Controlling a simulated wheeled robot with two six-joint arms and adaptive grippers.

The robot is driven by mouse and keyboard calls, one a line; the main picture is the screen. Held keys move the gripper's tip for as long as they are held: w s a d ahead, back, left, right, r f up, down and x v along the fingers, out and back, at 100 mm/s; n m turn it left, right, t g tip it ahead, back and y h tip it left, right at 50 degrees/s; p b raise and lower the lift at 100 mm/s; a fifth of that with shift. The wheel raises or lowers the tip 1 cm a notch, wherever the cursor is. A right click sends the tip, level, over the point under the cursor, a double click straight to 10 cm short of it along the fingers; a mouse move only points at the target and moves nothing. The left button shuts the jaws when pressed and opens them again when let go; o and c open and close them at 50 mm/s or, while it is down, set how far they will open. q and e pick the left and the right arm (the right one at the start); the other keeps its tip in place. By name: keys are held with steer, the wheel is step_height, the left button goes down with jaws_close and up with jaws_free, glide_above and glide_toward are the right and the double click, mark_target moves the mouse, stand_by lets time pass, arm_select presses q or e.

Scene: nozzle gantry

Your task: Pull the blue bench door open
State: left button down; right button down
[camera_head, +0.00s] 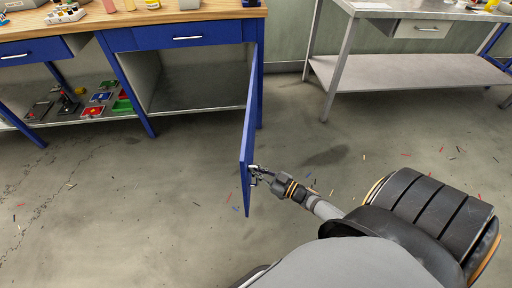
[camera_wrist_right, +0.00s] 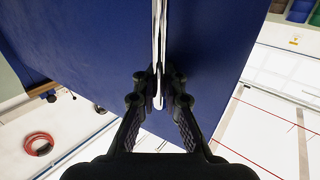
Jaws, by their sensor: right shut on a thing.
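The blue bench door (camera_head: 248,150) stands swung out from the bench, roughly at a right angle to its front, and shows nearly edge-on in the head view. The cupboard opening (camera_head: 196,86) behind it is uncovered. My right gripper (camera_head: 257,174) is at the outer part of the door. In the right wrist view the two fingers of my right gripper (camera_wrist_right: 157,90) are closed around a light metal handle (camera_wrist_right: 159,50) on the blue door face (camera_wrist_right: 90,45). My left gripper is not in view.
The blue bench (camera_head: 188,38) has a wooden top with items on it and a lower shelf with coloured trays (camera_head: 98,98). A grey metal table (camera_head: 410,70) stands to the right. Open floor with scattered small debris lies in front.

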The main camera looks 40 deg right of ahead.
steer(key=shift+s+a+f, duration=0.1)
steer(key=shift+s+f, duration=0.15)
steer(key=shift+f, duration=0.05)
steer(key=c, duration=1.7)
jaws_free()
steer(key=shift+r, duration=0.2)
steer(key=v, duration=1.2)
